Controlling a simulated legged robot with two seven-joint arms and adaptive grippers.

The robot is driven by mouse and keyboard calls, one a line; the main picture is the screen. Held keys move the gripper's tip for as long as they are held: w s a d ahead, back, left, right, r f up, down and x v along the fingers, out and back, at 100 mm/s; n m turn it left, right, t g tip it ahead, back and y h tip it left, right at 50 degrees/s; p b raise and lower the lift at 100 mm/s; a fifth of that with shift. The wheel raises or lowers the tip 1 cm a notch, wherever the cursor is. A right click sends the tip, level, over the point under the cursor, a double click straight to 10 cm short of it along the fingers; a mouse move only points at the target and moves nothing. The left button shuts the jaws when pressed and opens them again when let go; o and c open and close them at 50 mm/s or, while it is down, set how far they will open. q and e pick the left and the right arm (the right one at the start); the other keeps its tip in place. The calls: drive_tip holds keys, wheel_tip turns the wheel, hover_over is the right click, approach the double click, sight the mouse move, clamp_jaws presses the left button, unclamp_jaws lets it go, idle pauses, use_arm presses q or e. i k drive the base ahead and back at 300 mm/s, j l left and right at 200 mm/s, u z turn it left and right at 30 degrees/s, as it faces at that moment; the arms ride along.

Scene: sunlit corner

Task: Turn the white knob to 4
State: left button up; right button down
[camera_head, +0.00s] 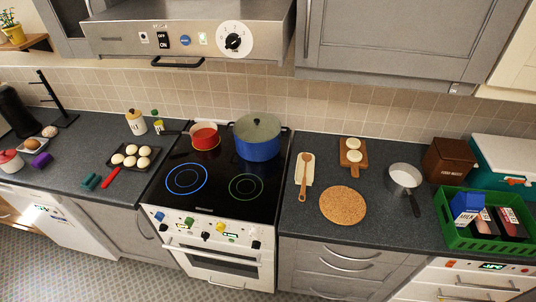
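A round white dial (235,40) with a black centre is on the front of the range hood, at the top of the head view. It carries marks around its edge, too small for me to read surely, so its setting is unclear. Neither of my grippers is in view.
A red pot (205,137) and a large blue pot (257,143) stand at the back of the black cooktop (211,181). A cork mat (343,206) and a green crate (449,227) are right. The tiled floor before the stove is clear.

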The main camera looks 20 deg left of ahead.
sight(253, 232)
drive_tip(key=k+j+u, duration=0.1)
drive_tip(key=j, duration=0.3)
drive_tip(key=k+j+u, duration=0.1)
drive_tip(key=j, duration=0.35)
drive_tip(key=k+j+u, duration=0.1)
drive_tip(key=j, duration=0.35)
drive_tip(key=k+j+u, duration=0.1)
drive_tip(key=j, duration=0.35)
drive_tip(key=k, duration=0.1)
